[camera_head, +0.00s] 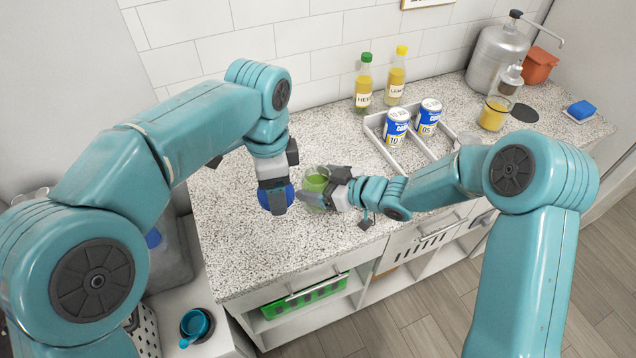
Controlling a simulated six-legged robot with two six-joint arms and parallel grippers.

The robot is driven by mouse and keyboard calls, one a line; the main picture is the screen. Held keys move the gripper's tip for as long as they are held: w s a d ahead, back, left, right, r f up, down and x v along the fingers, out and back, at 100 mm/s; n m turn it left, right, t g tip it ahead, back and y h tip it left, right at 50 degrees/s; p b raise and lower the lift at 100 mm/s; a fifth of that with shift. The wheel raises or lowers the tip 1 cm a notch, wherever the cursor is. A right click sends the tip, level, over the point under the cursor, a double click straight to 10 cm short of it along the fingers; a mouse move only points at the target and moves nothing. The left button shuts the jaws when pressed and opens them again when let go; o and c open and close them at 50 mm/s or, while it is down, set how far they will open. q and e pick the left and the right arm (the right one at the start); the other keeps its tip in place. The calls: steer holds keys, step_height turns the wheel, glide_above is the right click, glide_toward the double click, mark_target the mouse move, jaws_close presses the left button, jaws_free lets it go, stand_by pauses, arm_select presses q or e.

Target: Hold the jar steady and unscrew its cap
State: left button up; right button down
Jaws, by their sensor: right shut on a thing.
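The green jar (317,183) stands on the speckled counter near its front edge. My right gripper (322,190) comes in from the right and is shut on the jar, with its fingers partly covering it. My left gripper (275,202) points down just to the left of the jar, apart from it. A round blue piece (289,193) shows at its fingers; it may be the cap, but I cannot tell whether the fingers grip it. The jar's top shows no clear cap, and its rim is small and hard to make out.
A grey divided tray (405,158) with two blue-and-white cans (396,127) lies behind to the right. Two yellow bottles (364,84) stand by the wall. The counter's left part is clear.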

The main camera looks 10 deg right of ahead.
steer(key=shift+s+d, duration=0.1)
steer(key=shift+d, duration=0.15)
steer(key=shift+a+f, duration=0.1)
steer(key=shift+f, duration=0.1)
jaws_free()
steer(key=shift+a, duration=0.1)
